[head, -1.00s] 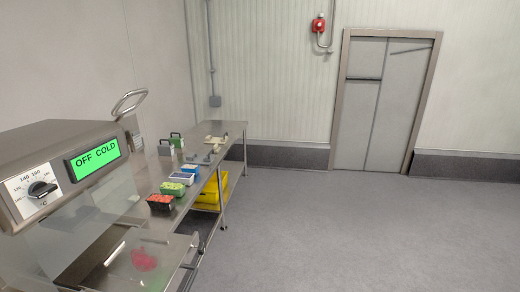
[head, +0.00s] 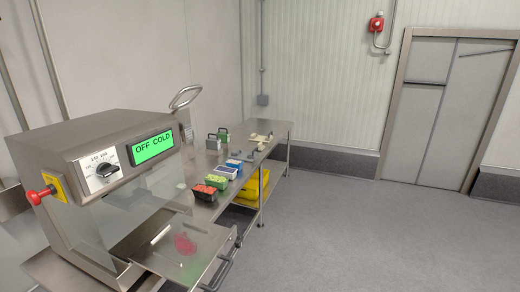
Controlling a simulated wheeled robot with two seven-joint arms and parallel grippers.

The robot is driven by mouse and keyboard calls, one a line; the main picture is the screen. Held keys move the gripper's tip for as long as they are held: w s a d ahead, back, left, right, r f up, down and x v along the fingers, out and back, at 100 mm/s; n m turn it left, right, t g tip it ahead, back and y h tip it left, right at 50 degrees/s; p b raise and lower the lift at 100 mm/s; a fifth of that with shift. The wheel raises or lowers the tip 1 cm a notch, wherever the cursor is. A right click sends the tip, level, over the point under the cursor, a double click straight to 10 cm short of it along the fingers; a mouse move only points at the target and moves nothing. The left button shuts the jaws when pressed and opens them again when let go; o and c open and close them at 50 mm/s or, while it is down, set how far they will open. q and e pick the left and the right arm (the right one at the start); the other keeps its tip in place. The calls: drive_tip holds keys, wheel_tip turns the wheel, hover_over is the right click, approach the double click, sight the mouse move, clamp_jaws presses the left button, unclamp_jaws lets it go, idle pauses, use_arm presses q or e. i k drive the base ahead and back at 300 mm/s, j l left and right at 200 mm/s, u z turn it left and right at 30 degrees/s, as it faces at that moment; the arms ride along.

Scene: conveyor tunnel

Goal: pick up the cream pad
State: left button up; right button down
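A small cream-coloured item (head: 261,138) lies near the far end of the steel table (head: 281,130). It may be the cream pad, but it is too small to make out clearly. Grey pieces (head: 250,149) lie just in front of it. Neither of my grippers is in view.
A steel machine (head: 110,150) with a green display reading "OFF COLD" stands at the left, its front tray (head: 205,240) bearing a pink-red patch. Red (head: 204,193), green and blue containers stand on the table. A yellow crate (head: 250,188) sits below. Floor at the right is clear.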

sight(260, 146)
drive_tip(key=i+l+z, duration=0.2)
drive_tip(key=i+z, duration=0.6)
drive_tip(key=i, duration=3.7)
drive_tip(key=i+l+u, duration=0.2)
drive_tip(key=i+u, duration=0.25)
drive_tip(key=i, duration=0.35)
drive_tip(key=i+l+u, duration=0.4)
drive_tip(key=i, duration=0.35)
drive_tip(key=i+l+u, duration=0.45)
drive_tip(key=i+l, duration=0.2)
drive_tip(key=l, duration=0.1)
